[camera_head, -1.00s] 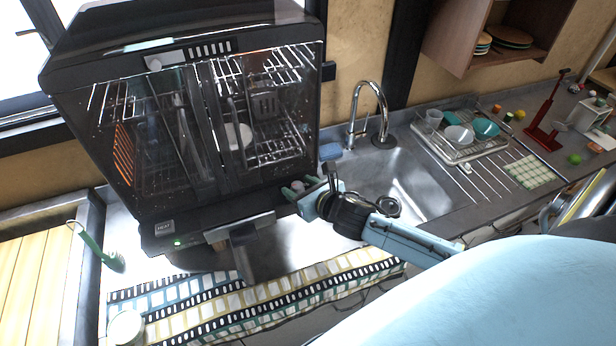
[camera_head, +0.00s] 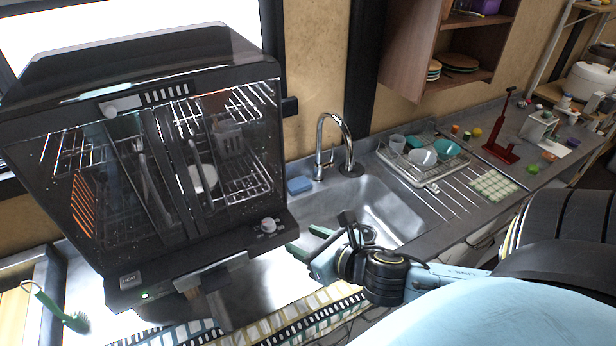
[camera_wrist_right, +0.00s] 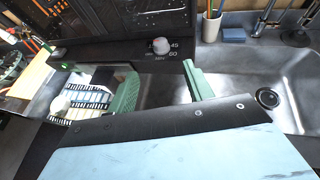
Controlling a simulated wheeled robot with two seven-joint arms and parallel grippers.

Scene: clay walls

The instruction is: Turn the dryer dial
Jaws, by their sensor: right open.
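The dish dryer (camera_head: 150,170) is a dark cabinet with glass doors at the left, with racks and dishes inside. Its dial (camera_head: 268,226) is a pale round knob at the lower right corner of its front panel. In the right wrist view the dial (camera_wrist_right: 161,46) is at top centre, with marks printed around it. My right gripper (camera_head: 305,244) is open, its green fingers a little right of and below the dial and apart from it. In the wrist view its fingers (camera_wrist_right: 158,85) stand widely spread, with the dial beyond the gap. My left gripper is not in view.
A metal sink (camera_head: 375,205) with a tall faucet (camera_head: 335,145) lies right of the dryer. A blue sponge (camera_head: 299,185) is at its edge. A dish rack (camera_head: 425,165) stands further right. A handle bar (camera_head: 211,270) juts out below the dryer's front. A striped cloth (camera_head: 270,325) lies in front.

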